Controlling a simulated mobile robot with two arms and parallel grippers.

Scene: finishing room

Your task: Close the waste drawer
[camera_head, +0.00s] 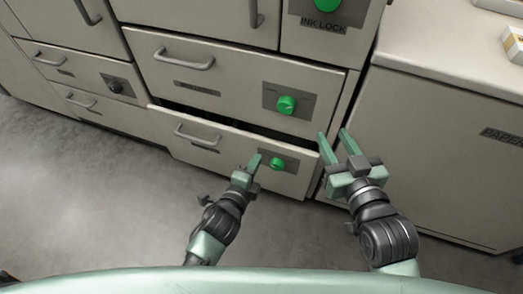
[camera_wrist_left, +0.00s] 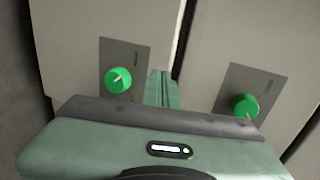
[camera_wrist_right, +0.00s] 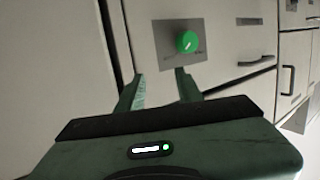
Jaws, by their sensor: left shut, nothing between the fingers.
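The lower drawer (camera_head: 235,150) in the head view stands slightly pulled out, with a dark gap along its top edge. I take it as the waste drawer, but its label is too small to read. It has a bar handle (camera_head: 196,138) and a green knob (camera_head: 277,163). In the left wrist view its front (camera_wrist_left: 75,35) lies left of the dark gap. My left gripper (camera_head: 254,162) is shut and empty, at the drawer front just left of the knob; contact cannot be told. My right gripper (camera_head: 334,136) is open and empty, by the drawer's right end.
The drawer above (camera_head: 225,85) has a handle and a green knob (camera_head: 286,104) and looks closed. A pale cabinet (camera_head: 430,130) with a worktop stands at the right. More cupboards run left. The grey floor (camera_head: 80,190) is clear.

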